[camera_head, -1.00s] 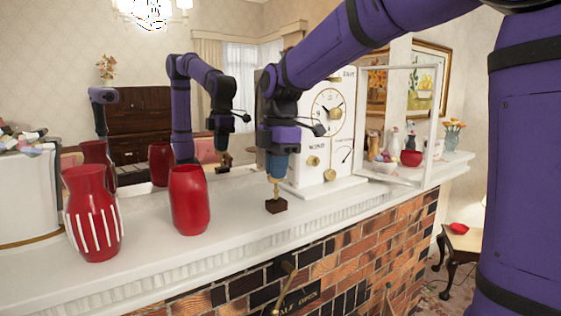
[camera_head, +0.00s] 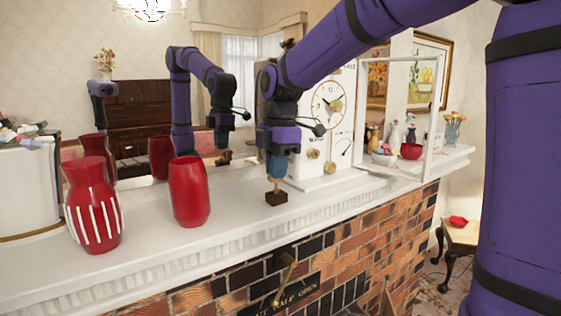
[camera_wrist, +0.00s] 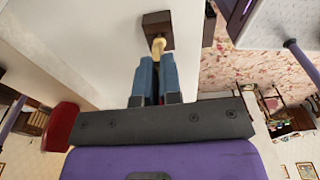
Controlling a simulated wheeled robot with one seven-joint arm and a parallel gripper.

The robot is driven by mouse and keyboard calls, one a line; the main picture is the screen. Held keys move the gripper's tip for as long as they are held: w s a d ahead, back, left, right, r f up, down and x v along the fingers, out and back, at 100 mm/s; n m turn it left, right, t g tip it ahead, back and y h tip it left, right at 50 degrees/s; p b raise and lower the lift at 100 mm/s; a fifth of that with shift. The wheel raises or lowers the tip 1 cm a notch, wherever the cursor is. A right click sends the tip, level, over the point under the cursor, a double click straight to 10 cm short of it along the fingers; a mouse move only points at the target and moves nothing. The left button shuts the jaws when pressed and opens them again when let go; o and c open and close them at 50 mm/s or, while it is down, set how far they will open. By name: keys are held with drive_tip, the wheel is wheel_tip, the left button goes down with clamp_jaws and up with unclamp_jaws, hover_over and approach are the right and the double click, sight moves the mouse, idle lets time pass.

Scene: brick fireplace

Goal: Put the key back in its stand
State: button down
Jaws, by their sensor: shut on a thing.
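My gripper (camera_head: 276,178) points down over the white mantel and is shut on a brass key (camera_head: 276,186). Only a short golden piece of the key shows below the blue fingers; the rest is hidden between them. The stand, a small dark wooden block (camera_head: 276,199), sits on the mantel directly below the key. In the wrist view the key (camera_wrist: 158,45) shows at the tips of my gripper (camera_wrist: 157,62), overlapping the stand (camera_wrist: 151,20). The key's lower end meets the stand's top in the picture; I cannot tell how deep it sits.
A red vase (camera_head: 189,192) and a white-striped red vase (camera_head: 92,210) stand to the left on the mantel (camera_head: 150,240). A white clock (camera_head: 335,115) stands close behind my gripper. A brass handle (camera_head: 287,272) sits on the brick front below.

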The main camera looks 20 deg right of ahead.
drive_tip(key=shift+f, duration=0.25)
drive_tip(key=c, duration=0.7)
unclamp_jaws()
drive_tip(key=shift+c, duration=0.2)
drive_tip(key=shift+r, duration=0.15)
drive_tip(key=shift+r, duration=3.35)
